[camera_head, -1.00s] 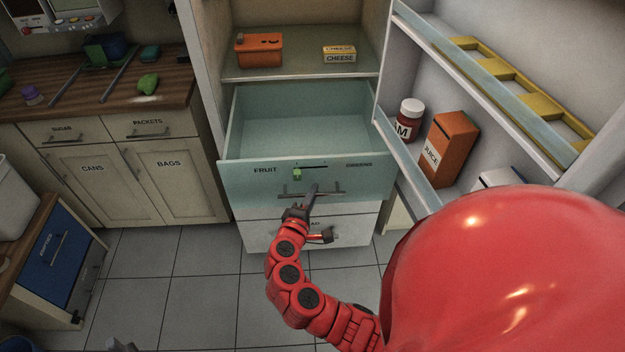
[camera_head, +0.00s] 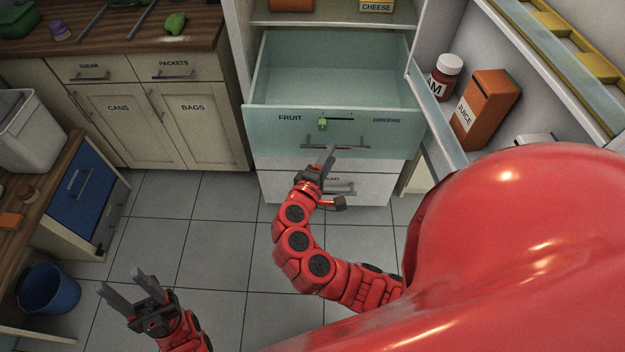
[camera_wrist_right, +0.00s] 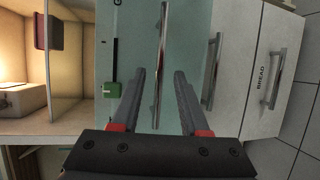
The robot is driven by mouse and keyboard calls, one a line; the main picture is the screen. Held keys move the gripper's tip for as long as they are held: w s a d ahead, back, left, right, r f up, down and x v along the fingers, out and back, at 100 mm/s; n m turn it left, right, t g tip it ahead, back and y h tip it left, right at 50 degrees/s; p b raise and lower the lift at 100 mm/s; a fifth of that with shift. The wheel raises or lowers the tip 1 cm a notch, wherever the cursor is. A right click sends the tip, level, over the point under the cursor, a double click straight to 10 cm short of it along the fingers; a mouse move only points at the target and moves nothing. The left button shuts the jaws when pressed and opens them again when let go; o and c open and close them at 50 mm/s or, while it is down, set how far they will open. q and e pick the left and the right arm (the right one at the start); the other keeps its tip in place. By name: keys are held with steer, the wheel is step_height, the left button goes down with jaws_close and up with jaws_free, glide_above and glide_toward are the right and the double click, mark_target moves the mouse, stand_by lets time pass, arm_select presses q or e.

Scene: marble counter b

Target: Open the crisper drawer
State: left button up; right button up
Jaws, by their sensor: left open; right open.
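The crisper drawer (camera_head: 338,118) has a pale teal front marked FRUIT and GREENS, with a small green slider (camera_head: 322,124). It is pulled out of the fridge, and its empty inside shows from above. Its bar handle (camera_head: 350,147) crosses the lower front. My right gripper (camera_head: 329,155) is at this handle. In the right wrist view the handle (camera_wrist_right: 162,45) runs between the two open, spread fingers (camera_wrist_right: 160,73); whether they touch it I cannot tell. My left gripper (camera_head: 121,281) is open and empty, low over the floor at left, far from the drawer.
The open fridge door (camera_head: 437,113) with a jam jar (camera_head: 446,77) and juice carton (camera_head: 485,108) stands at right. A white BREAD drawer (camera_head: 285,185) is below the crisper. A blue bucket (camera_head: 48,289) stands at left. The middle floor is clear.

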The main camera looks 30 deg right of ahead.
steer(key=v, duration=1.2)
steer(key=shift+s+a, duration=0.2)
steer(key=shift+a, duration=0.1)
steer(key=shift+r, duration=0.1)
